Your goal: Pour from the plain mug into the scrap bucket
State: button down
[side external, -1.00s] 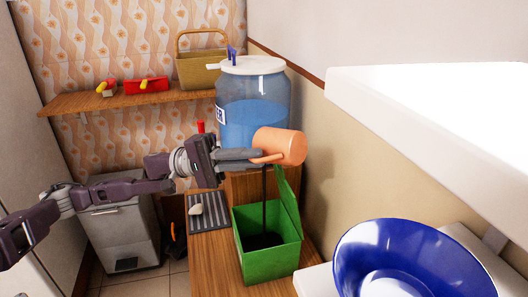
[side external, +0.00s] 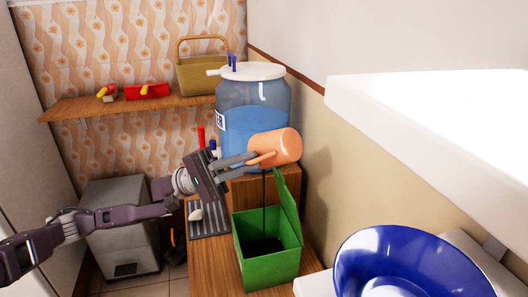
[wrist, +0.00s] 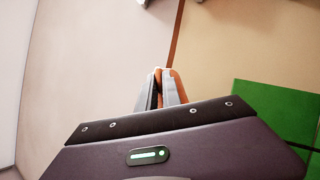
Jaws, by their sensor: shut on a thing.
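The plain mug (side external: 276,146) is orange and lies tipped on its side in the air, above the scrap bucket. My gripper (side external: 250,160) is shut on the mug at its handle side. A thin dark stream falls from the mug into the bucket. The scrap bucket (side external: 270,268) is a green square box with its lid raised at the right; dark contents show inside. In the wrist view, my gripper's fingers (wrist: 161,90) hide most of the mug, with only an orange sliver visible; green bucket parts (wrist: 275,110) show at the right.
A large blue water jug (side external: 254,100) stands behind the mug. A blue bowl (side external: 412,262) is at the front right under a white overhang (side external: 430,120). A grey rack (side external: 208,220) with a pale lump lies left of the bucket. A wall shelf (side external: 130,107) holds a basket.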

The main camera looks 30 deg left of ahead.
jog(key=d+m+g+y, duration=0.1)
jog(key=m+y, duration=0.1)
jog(key=y, duration=0.1)
jog(key=shift+s+d+g+p, duration=0.1)
jog(key=shift+d+g+p, duration=0.1)
jog(key=shift+g+p, duration=0.15)
jog(key=s+d+m+y+p, duration=0.2)
jog(key=d+m+y+p, duration=0.3)
jog(key=d+y, duration=0.5)
jog(key=y+p, duration=0.1)
jog(key=y, duration=0.7)
jog(key=shift+d+f+y+p, duration=0.15)
jog(key=shift+d+y+p, duration=0.15)
jog(key=shift+d+y, duration=0.1)
dwell(0.4)
